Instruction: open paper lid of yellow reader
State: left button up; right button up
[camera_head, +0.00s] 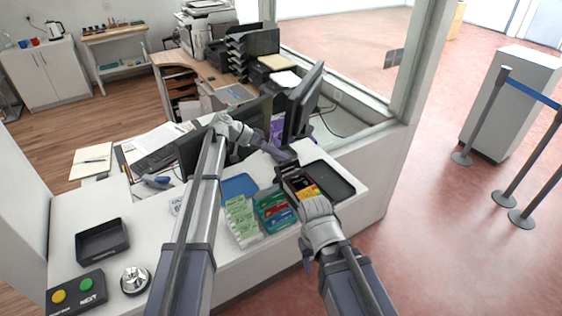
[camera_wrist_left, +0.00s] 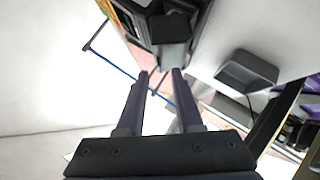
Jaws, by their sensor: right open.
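The yellow reader (camera_head: 304,187), a dark terminal with a yellow-orange screen, is at the counter's right end in the head view. A dark flap at its far end, seemingly the paper lid (camera_head: 287,168), stands raised. My left gripper (camera_head: 284,157) is just beyond that flap. In the left wrist view its two fingers (camera_wrist_left: 160,74) are apart with nothing clearly between them; a dark block, seemingly the lid (camera_wrist_left: 172,42), is just past the tips. My right gripper (camera_head: 311,199) is at the reader's near end; its fingertips are largely hidden, so contact is unclear.
A black tray (camera_head: 334,180) lies right of the reader. Green packets (camera_head: 242,220) and a teal box of cards (camera_head: 274,210) lie left of it. A monitor (camera_head: 302,105) stands close behind my left gripper. The counter's left part holds a tray (camera_head: 102,241) and a bell (camera_head: 134,280).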

pick_arm(q)
jog(key=shift+d+f, duration=0.35)
jog(key=shift+d, duration=0.1)
grip_shut()
dwell(1.1)
